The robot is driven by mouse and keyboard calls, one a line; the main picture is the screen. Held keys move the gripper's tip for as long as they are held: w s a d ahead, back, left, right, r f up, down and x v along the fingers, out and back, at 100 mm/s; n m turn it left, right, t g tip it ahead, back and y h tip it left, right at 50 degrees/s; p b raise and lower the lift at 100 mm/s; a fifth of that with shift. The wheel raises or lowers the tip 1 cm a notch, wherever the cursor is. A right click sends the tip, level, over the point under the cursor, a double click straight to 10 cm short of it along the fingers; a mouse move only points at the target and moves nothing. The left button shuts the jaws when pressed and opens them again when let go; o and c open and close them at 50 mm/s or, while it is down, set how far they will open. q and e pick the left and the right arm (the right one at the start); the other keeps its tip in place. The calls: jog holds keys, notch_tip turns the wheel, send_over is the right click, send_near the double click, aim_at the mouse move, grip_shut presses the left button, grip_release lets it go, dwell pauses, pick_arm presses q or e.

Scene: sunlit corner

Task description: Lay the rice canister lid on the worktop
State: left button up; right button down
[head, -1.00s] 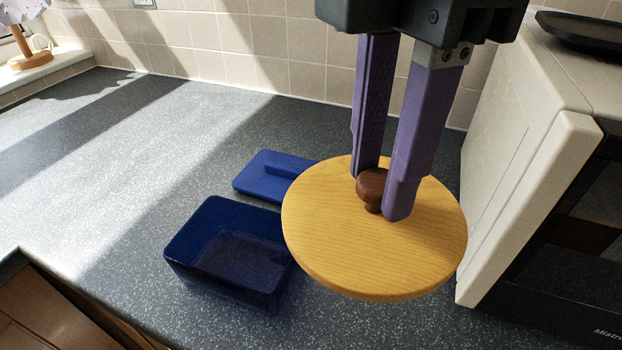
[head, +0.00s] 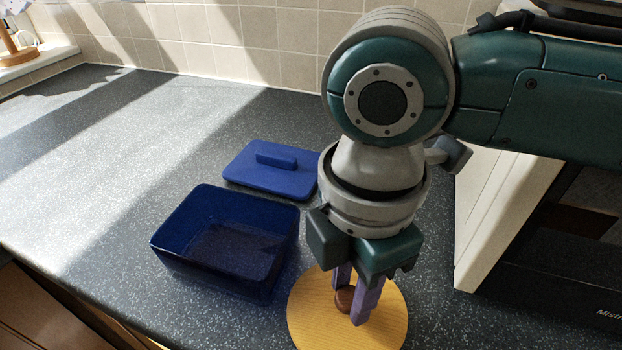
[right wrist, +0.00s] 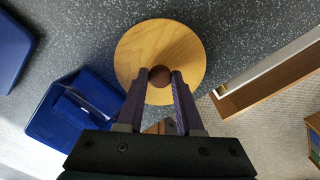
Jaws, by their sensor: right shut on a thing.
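The rice canister lid is a round, pale wooden disc (head: 385,320) with a dark brown knob (head: 345,299), low at the bottom of the head view. My right gripper (head: 352,308) points down from above and is shut on the knob. The right wrist view shows the lid (right wrist: 160,42) flat between the viewer and the speckled worktop (right wrist: 75,50), with the knob (right wrist: 160,76) between the fingertips. I cannot tell whether the lid's underside touches the worktop (head: 110,190). My left gripper and the rice canister are not in view.
An open blue box (head: 170,265) stands left of the wooden lid, with its blue lid (head: 245,175) lying behind it. A pale-sided appliance with a dark front (head: 540,265) stands at the right. The worktop's front edge is close. Free room lies at the left.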

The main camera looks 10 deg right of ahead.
jog(key=shift+f, duration=0.1)
jog(key=c, duration=0.6)
grip_release()
jog(key=shift+o, duration=0.2)
